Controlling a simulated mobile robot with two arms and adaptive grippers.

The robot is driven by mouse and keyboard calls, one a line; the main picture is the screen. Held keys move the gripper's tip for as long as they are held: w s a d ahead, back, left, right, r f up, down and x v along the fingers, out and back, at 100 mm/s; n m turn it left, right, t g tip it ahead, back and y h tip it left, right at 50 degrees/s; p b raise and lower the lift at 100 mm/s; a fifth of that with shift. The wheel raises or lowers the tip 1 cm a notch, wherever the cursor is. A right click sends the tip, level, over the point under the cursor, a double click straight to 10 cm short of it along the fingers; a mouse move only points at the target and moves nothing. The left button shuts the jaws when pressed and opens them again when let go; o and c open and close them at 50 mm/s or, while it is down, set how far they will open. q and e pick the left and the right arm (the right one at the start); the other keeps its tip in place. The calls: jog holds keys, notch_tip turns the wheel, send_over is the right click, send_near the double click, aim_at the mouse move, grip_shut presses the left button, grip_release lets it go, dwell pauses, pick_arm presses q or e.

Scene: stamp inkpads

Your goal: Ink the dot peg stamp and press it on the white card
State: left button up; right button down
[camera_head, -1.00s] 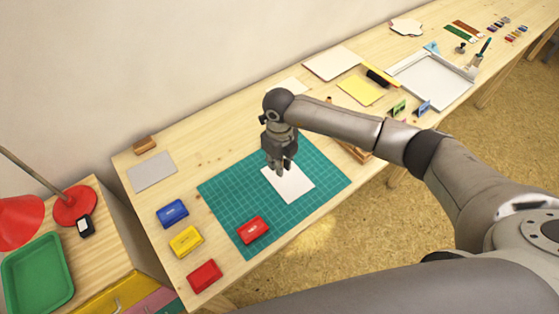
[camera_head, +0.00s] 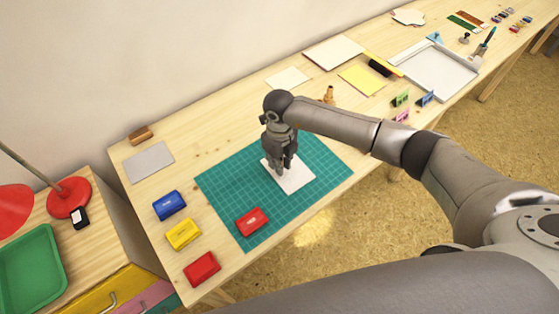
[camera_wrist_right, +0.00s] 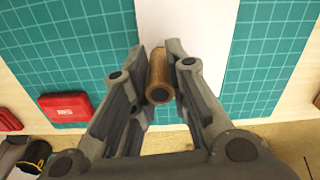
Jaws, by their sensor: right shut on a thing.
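My right gripper (camera_head: 284,170) points down over the white card (camera_head: 295,183), which lies on the green cutting mat (camera_head: 225,180). In the right wrist view my right gripper (camera_wrist_right: 160,65) is shut on a wooden peg stamp (camera_wrist_right: 157,72), a brown cylinder with a dark round end facing the camera. The card (camera_wrist_right: 190,25) shows behind the peg. The peg's stamping face is hidden, so I cannot tell whether it touches the card. A red inkpad (camera_head: 252,222) lies on the mat, left of the card; it also shows in the right wrist view (camera_wrist_right: 66,106). My left gripper is out of view.
Blue (camera_head: 169,205), yellow (camera_head: 183,234) and red (camera_head: 202,270) inkpads line the table's left end. A grey plate (camera_head: 149,162) and a wooden block (camera_head: 140,135) lie behind them. A wooden figure-like piece (camera_head: 328,95) and a white tray (camera_head: 440,72) stand to the right.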

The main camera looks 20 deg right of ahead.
jog(key=shift+f+b, duration=0.5)
jog(key=shift+f, duration=0.1)
dwell(0.6)
jog(key=shift+s+f, duration=0.1)
jog(key=shift+s, duration=0.05)
dwell(1.1)
jog(key=shift+r, duration=0.65)
jog(key=shift+r+p, duration=2.1)
jog(key=shift+r, duration=0.7)
